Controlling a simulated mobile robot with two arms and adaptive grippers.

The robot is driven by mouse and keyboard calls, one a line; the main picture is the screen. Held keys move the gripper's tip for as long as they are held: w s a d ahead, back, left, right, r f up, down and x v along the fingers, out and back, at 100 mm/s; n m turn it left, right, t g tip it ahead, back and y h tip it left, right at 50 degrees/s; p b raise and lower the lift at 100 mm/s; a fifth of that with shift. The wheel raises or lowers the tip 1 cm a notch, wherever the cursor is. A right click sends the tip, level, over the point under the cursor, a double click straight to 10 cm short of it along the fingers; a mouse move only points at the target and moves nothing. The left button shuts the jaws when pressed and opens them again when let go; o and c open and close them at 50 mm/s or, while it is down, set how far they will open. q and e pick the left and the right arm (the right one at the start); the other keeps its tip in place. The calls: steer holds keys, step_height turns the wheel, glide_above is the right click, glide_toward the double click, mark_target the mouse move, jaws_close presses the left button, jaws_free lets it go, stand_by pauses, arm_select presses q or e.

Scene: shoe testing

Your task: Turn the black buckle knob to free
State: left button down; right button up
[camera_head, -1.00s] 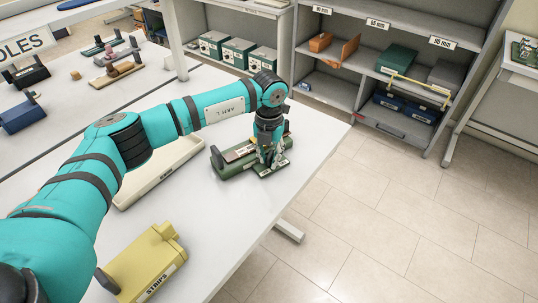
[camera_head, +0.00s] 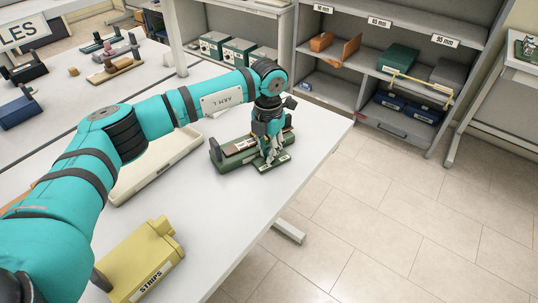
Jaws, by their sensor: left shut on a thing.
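A dark green fixture (camera_head: 232,157) with a brown strip on top sits near the right edge of the white table. A small green plate with a pale label lies at its right front. My left gripper (camera_head: 270,158) points straight down over this plate at the fixture's right end. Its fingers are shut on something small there. The black buckle knob is hidden by the fingers, so I cannot make it out or tell which way it is turned. My right gripper is not in view.
A yellow box marked STRIPS (camera_head: 143,262) stands at the table's near edge. A cream tray (camera_head: 152,172) lies behind my left arm. A shelf unit (camera_head: 400,125) stands across the open floor at the right. The white table (camera_head: 225,210) is clear in front of the fixture.

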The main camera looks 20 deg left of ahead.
arm_select(q)
steer(key=m+b, duration=0.2)
steer(key=m, duration=0.1)
steer(key=shift+a+f, duration=0.1)
steer(key=shift+a, duration=0.05)
steer(key=shift+w+m+b, duration=0.1)
steer(key=shift+m+b, duration=0.25)
steer(key=shift+m, duration=0.25)
steer(key=c, duration=1.6)
jaws_free()
